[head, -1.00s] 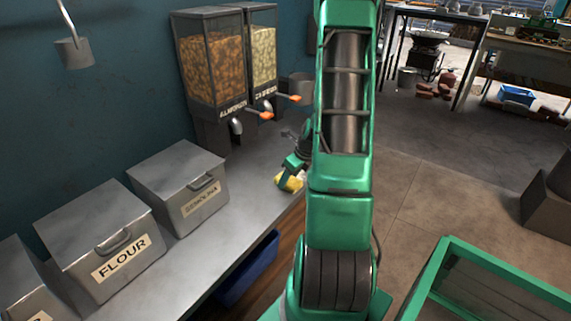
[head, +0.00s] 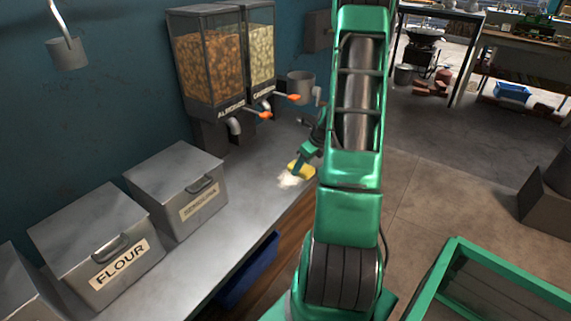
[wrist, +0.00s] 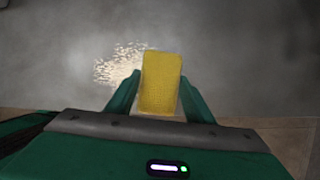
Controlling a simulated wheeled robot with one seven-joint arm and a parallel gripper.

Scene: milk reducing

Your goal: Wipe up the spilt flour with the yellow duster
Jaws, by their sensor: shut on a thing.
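The yellow duster (wrist: 161,82) is held between the two fingers of my gripper (wrist: 160,100) in the wrist view. In the head view the yellow duster (head: 301,169) shows at the counter's front edge, below my gripper (head: 309,153), partly hidden by my arm. The spilt flour (wrist: 117,62) is a pale grainy patch to the left of the duster and close against it. In the head view the flour (head: 288,180) lies just left of the duster on the grey counter. I cannot tell whether the duster touches the counter.
The grey counter (head: 232,215) holds a flour bin (head: 95,240), another metal bin (head: 178,185) and two dispensers (head: 210,60) at the back. A metal cup (head: 300,84) is beyond my gripper. A blue bin (head: 250,270) sits below the counter. Bare counter surrounds the flour.

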